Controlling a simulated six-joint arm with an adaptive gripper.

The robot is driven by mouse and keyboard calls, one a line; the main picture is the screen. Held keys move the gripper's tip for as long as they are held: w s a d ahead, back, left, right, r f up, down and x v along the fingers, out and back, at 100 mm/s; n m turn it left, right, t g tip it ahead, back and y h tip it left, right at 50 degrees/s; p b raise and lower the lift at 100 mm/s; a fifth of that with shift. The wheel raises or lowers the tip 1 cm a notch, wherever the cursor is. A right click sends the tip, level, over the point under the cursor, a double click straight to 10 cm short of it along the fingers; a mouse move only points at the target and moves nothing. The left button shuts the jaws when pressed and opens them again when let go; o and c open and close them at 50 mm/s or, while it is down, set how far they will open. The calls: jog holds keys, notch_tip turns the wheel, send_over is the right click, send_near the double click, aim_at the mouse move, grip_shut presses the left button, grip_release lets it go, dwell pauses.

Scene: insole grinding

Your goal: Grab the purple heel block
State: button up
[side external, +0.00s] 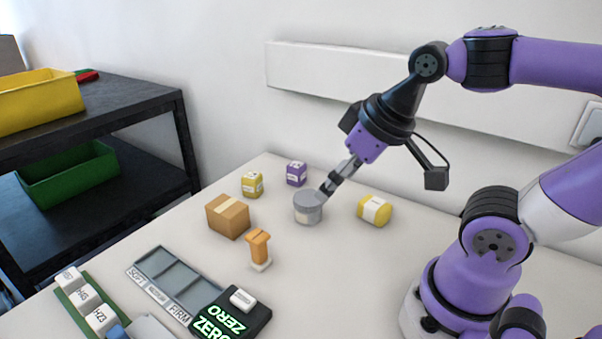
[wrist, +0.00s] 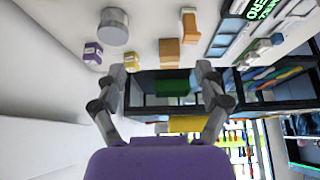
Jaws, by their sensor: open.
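The purple heel block (side external: 296,173) stands on the white table near its back edge, with a white label on its front. In the wrist view the purple heel block (wrist: 92,53) lies left of the left fingertip, outside the span of the fingers. My gripper (side external: 327,187) is open and tilted down to the left, its tips right of the purple block and apart from it. In the wrist view my gripper (wrist: 161,70) has its fingers wide apart with nothing held between them.
A grey cylinder (side external: 308,206) stands right beside my fingertips in the side view. A labelled tray (side external: 170,275) lies in front.

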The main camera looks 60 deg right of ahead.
jog(key=g, duration=0.1)
send_over(297, 164)
jog(key=s+a, duration=0.1)
jog(key=s, duration=0.2)
notch_tip(297, 164, down, 6)
jog(key=shift+n, duration=0.4)
jog(key=x, duration=0.5)
jog(key=shift+s+d+f, duration=0.1)
jog(key=shift+s+f, duration=0.05)
jog(key=x, duration=0.6)
jog(key=shift+d+f, duration=0.15)
jog(key=shift+d, duration=0.15)
jog(key=shift+s, duration=0.1)
jog(key=c, duration=1.3)
